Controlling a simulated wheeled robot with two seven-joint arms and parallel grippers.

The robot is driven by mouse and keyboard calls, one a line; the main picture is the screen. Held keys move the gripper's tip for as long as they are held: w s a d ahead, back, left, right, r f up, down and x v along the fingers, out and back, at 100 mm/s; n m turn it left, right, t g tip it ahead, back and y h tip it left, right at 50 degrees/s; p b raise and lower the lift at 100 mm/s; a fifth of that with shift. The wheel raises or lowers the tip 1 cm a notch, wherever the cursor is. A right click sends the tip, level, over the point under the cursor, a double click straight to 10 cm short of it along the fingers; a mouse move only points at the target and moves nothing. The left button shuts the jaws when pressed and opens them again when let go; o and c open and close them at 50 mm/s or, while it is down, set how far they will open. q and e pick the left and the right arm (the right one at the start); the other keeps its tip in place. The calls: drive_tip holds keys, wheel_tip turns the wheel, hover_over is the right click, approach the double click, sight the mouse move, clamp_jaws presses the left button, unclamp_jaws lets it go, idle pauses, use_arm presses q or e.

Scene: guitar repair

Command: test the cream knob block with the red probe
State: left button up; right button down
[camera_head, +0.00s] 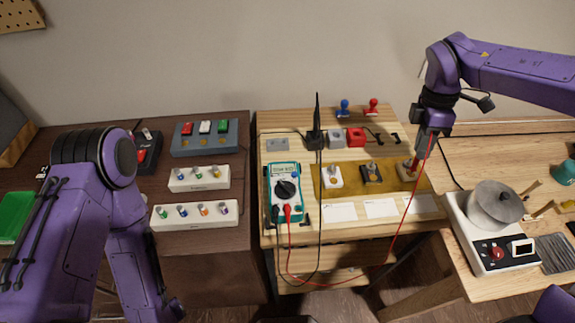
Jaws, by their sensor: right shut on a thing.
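The red probe is in my right gripper (417,160), which is shut on it and points down at the right end of the mustard mat (352,189). The gripper mostly hides the probe; its red lead (405,208) runs down to the teal multimeter (285,187). A pale block (404,173) lies right under the gripper, partly covered; I cannot tell whether the probe tip touches it. A whitish knob block (332,181) and a dark knob block (372,178) stand to its left on the mat. My left gripper is out of view.
A tall black upright piece (317,125) with a black lead stands behind the multimeter. Red (355,136) and grey blocks are beside it. White cards (381,208) lie in front of the mat. A device with a round pot (495,203) stands on the right table.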

idle(0.6)
drive_tip(key=p+v, duration=0.2)
drive_tip(key=v, duration=0.1)
drive_tip(key=s+p+v, duration=0.1)
drive_tip(key=p+v, duration=0.1)
drive_tip(key=v, duration=0.1)
drive_tip(key=shift+s+d+r, duration=0.1)
drive_tip(key=shift+d, duration=0.1)
